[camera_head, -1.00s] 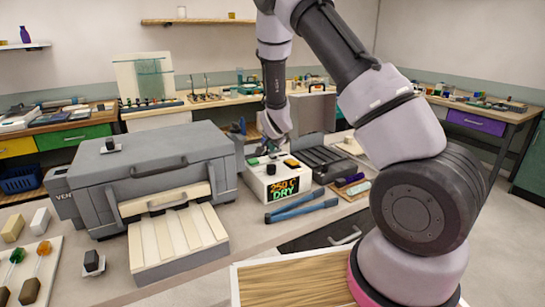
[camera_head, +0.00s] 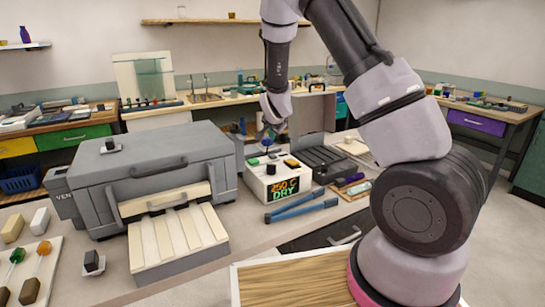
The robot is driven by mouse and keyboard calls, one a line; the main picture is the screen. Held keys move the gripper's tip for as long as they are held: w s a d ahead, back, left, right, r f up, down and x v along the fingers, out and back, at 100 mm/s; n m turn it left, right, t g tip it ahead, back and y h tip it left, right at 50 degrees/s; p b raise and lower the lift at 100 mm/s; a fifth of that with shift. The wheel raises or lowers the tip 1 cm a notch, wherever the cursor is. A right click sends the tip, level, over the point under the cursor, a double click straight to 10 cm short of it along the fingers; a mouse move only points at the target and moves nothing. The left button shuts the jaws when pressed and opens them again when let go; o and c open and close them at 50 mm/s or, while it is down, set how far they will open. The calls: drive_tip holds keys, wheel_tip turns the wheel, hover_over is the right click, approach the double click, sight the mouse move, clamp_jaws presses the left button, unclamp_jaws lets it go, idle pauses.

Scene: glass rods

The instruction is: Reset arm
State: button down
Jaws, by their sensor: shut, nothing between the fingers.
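My gripper (camera_head: 268,133) is at the end of my raised arm, above the white control box (camera_head: 292,168) with its lit display reading "250 C DRY". The gripper points down and its fingers are small in this view; they look closed and hold nothing. I cannot tell the exact gap. My arm crosses the right half of the view and hides part of the bench behind it.
A large grey oven (camera_head: 155,175) with a ribbed cream tray (camera_head: 175,240) stands left of the control box. Blue tongs (camera_head: 300,211) lie in front of the box.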

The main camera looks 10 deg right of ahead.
idle(0.3)
drive_tip(key=s+d+r+n+g+y, duration=0.1)
drive_tip(key=s+d+r, duration=0.1)
drive_tip(key=s+r, duration=0.8)
drive_tip(key=s+d+r+n+g+y, duration=0.1)
drive_tip(key=s+d+r+y, duration=0.15)
drive_tip(key=s+r, duration=0.7)
drive_tip(key=s+r+n, duration=0.2)
drive_tip(key=s+r, duration=0.2)
drive_tip(key=s, duration=0.5)
drive_tip(key=s+d+r+n, duration=0.1)
drive_tip(key=s+r, duration=0.3)
drive_tip(key=s, duration=0.6)
drive_tip(key=shift+s+d+r+n, duration=0.3)
drive_tip(key=shift+r+n, duration=0.05)
drive_tip(key=shift+n, duration=0.25)
